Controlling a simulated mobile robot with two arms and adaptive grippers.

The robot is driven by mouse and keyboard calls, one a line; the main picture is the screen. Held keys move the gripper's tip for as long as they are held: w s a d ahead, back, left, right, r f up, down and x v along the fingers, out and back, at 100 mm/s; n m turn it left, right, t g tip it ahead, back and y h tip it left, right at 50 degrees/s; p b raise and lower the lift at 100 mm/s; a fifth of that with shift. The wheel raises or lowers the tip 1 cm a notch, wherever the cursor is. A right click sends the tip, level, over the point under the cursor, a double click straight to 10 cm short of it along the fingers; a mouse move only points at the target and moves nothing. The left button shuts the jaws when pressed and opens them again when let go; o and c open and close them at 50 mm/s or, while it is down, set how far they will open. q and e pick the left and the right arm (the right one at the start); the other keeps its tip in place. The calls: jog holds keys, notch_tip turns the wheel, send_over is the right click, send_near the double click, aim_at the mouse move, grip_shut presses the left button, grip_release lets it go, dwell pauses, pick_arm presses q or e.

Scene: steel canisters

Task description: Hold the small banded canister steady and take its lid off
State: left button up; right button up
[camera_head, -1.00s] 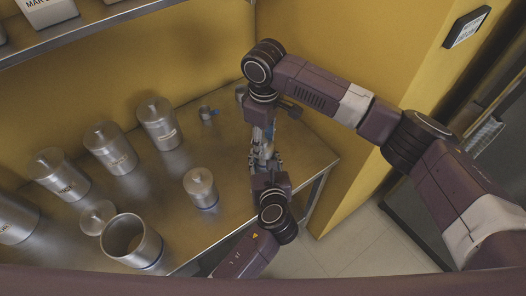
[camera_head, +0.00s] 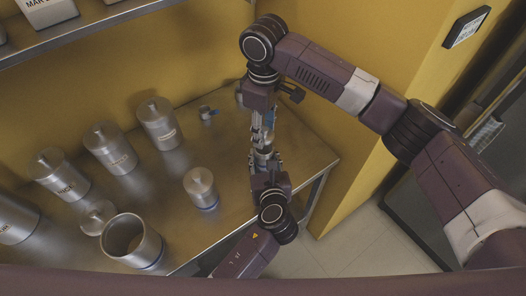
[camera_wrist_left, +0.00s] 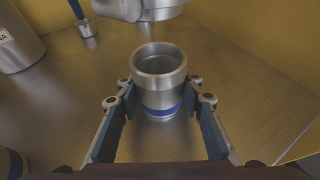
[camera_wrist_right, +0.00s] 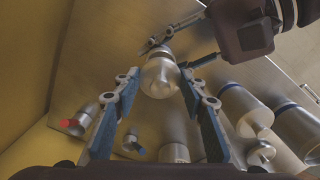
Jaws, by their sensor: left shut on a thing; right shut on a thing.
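The small banded canister (camera_wrist_left: 160,88) is a steel cup with a blue band near its base. In the left wrist view it stands upright with its mouth open and uncovered. My left gripper (camera_head: 264,163) is shut around its body; its fingers also show in the left wrist view (camera_wrist_left: 160,105). My right gripper (camera_head: 262,122) is above the canister, shut on the steel lid (camera_wrist_right: 160,84). The lid's lower part (camera_wrist_left: 160,10) shows at the top of the left wrist view, clear of the canister's rim. Its knob is hard to make out between my right fingers.
A lidded blue-banded canister (camera_head: 200,187) stands left of my left gripper. A large open canister (camera_head: 132,243) has a loose lid (camera_head: 98,217) beside it. Several lidded canisters stand farther left. A small blue-handled cup (camera_head: 207,113) is near the wall. A shelf (camera_head: 110,20) hangs above.

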pick_arm(q)
jog(key=o, duration=1.2)
jog(key=shift+o, duration=0.2)
jog(key=shift+s, duration=0.15)
jog(key=v, duration=1.1)
jog(key=shift+s, duration=0.4)
